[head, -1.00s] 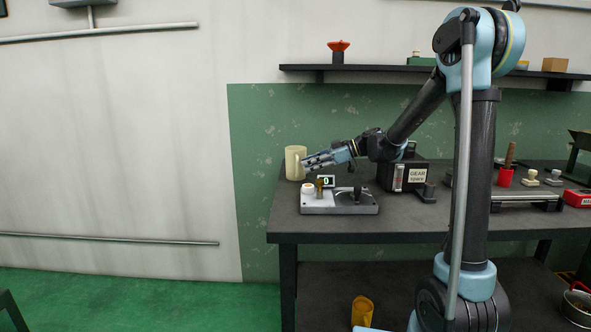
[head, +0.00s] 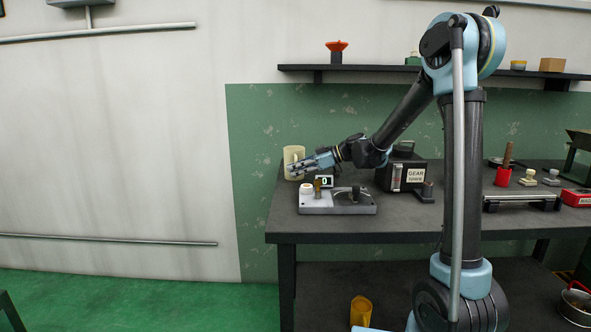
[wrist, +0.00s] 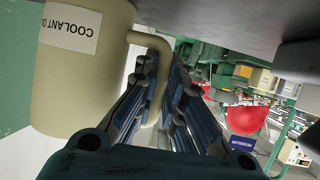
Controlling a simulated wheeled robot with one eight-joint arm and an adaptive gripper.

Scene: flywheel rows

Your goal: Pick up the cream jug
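The cream jug (head: 289,158) stands upright at the back left of the workbench, partly behind my gripper in the head view. In the wrist view, the jug's pale body (wrist: 75,85) fills the left side, with a white label reading "COOLANT O…", cut off at the edge. Its curved handle (wrist: 151,42) reaches down between my two fingers. My gripper (head: 291,168) is at the jug's right side; it also shows in the wrist view (wrist: 163,75). The fingers look apart, on either side of the handle. Whether they touch it is unclear.
A grey device (head: 337,206) with a display showing 0 sits just in front of the gripper. A black "GEAR" box (head: 402,176) stands to the right. A red pot (head: 503,177) is farther right. A shelf (head: 400,68) runs above the workbench (head: 400,222).

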